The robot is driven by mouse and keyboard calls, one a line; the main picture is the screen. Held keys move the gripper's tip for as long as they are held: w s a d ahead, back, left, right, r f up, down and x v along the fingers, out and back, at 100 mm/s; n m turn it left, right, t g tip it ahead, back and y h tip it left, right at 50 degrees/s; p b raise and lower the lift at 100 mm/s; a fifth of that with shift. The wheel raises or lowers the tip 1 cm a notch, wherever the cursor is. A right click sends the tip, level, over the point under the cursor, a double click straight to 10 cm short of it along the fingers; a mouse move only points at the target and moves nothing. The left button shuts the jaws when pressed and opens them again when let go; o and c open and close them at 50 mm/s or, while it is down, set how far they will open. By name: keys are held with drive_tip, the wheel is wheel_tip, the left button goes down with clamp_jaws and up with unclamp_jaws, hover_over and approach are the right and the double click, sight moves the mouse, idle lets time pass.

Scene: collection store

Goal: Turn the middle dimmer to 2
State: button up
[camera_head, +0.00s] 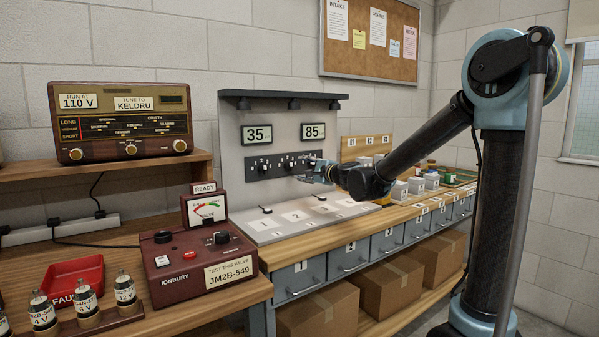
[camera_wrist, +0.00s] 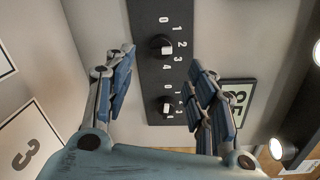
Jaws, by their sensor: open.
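The dark dimmer panel (camera_head: 256,168) is on the grey upright board and carries several small knobs. In the wrist view the panel (camera_wrist: 150,75) is turned sideways. Its upper knob (camera_wrist: 163,45), seemingly the middle dimmer, has a scale from 0 to 4 around it. A pale mark is on the knob's right side, roughly toward 2; the exact setting is unclear. A neighbouring knob (camera_wrist: 166,105) lies lower between the fingers. In the head view my gripper (camera_head: 308,173) is in front of the panel's right part.
The red valve tester (camera_head: 195,262) and the brown radio (camera_head: 122,128) stand to the left. Small boxes (camera_head: 416,185) stand right of my gripper.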

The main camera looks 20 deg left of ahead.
drive_tip(key=shift+v, duration=1.7)
